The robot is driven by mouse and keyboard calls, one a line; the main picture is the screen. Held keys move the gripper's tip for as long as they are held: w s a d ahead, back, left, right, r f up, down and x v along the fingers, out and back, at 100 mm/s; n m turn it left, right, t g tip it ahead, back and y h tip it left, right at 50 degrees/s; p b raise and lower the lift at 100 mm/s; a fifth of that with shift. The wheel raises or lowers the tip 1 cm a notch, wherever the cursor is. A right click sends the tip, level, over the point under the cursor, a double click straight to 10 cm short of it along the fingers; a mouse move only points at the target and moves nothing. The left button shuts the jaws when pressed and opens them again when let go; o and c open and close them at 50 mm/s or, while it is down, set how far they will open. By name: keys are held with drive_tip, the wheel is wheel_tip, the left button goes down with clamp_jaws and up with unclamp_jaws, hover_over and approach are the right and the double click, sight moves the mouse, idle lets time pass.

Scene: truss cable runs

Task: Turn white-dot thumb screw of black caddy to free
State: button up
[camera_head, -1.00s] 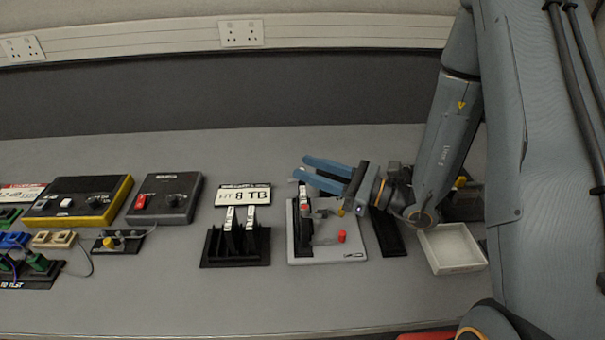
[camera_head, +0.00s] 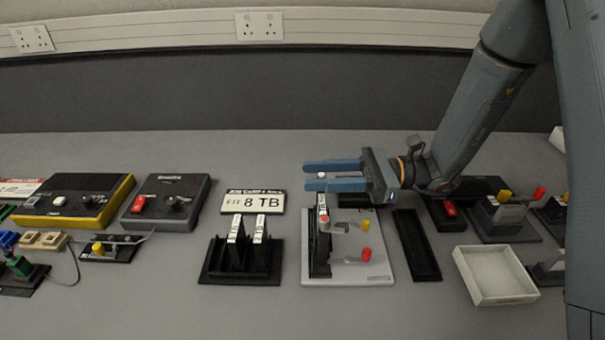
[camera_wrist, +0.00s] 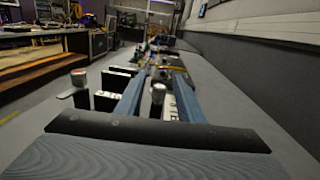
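The black caddy (camera_head: 319,250) stands upright on the left part of a light grey base plate (camera_head: 345,275). A thumb screw with a pale top (camera_head: 322,176) shows at its upper end, in line with the gap between my fingers; I take it for the white-dot one. My gripper (camera_head: 306,176) is open, level, and points left. In the wrist view a grey knob on a post (camera_wrist: 158,92) stands between the two blue fingers, with no clear contact. A second knob with a reddish rim (camera_wrist: 79,78) is outside the fingers to the left.
A yellow knob (camera_head: 366,225) and a red knob (camera_head: 366,253) stick out on the plate's right side. A black slotted rack (camera_head: 240,277) is to the left. A black strip (camera_head: 417,245) and a white tray (camera_head: 497,276) lie to the right. The front of the bench is clear.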

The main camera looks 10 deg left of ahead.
drive_tip(key=shift+x, duration=1.9)
clamp_jaws()
drive_tip(key=shift+p, duration=0.3)
drive_tip(key=shift+t, duration=0.3)
